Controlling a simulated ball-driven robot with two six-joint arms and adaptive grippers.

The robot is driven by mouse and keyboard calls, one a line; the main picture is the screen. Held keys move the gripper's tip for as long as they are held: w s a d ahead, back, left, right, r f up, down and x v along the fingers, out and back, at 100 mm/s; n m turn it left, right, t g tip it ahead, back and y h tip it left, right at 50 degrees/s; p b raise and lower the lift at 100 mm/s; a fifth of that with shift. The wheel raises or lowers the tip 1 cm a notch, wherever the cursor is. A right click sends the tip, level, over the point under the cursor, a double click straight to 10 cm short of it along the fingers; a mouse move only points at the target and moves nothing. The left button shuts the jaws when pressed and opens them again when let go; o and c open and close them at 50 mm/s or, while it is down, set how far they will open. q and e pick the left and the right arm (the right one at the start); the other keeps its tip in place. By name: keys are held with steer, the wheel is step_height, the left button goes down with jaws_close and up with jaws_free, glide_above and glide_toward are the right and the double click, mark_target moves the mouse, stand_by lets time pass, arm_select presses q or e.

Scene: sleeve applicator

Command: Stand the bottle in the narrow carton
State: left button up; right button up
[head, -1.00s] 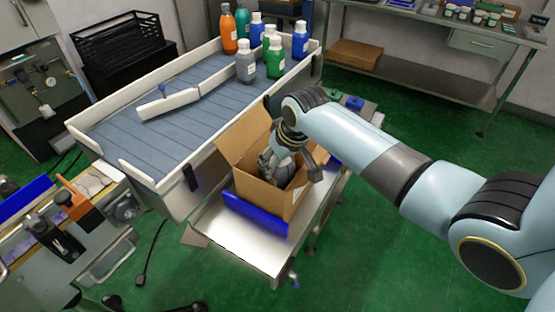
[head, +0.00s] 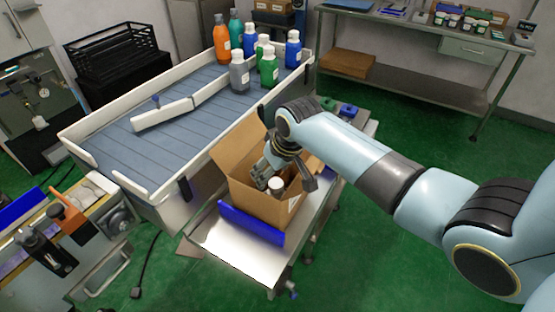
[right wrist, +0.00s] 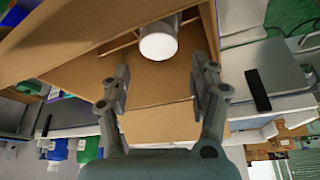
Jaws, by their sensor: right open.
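The open brown cardboard carton (head: 257,205) stands on the metal table. Inside it a bottle's white cap (head: 276,184) shows; it also shows in the right wrist view (right wrist: 158,42). The bottle's body is mostly hidden by the cap and carton walls, so I cannot tell its exact tilt. My right gripper (right wrist: 160,72) is open and empty, with its fingers apart beside the cap and inside or just over the carton opening. In the head view the right gripper (head: 285,175) comes down over the carton. My left gripper is not in view.
A blue strip (head: 250,224) lies along the carton's near side on the metal table (head: 232,250). Behind is a conveyor (head: 150,150) with white rails and several coloured bottles (head: 240,73) at its far end. Carton flaps stand up around my right gripper.

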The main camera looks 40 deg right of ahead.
steer(key=v, duration=1.2)
steer(key=shift+p, duration=0.3)
steer(key=shift+r, duration=0.15)
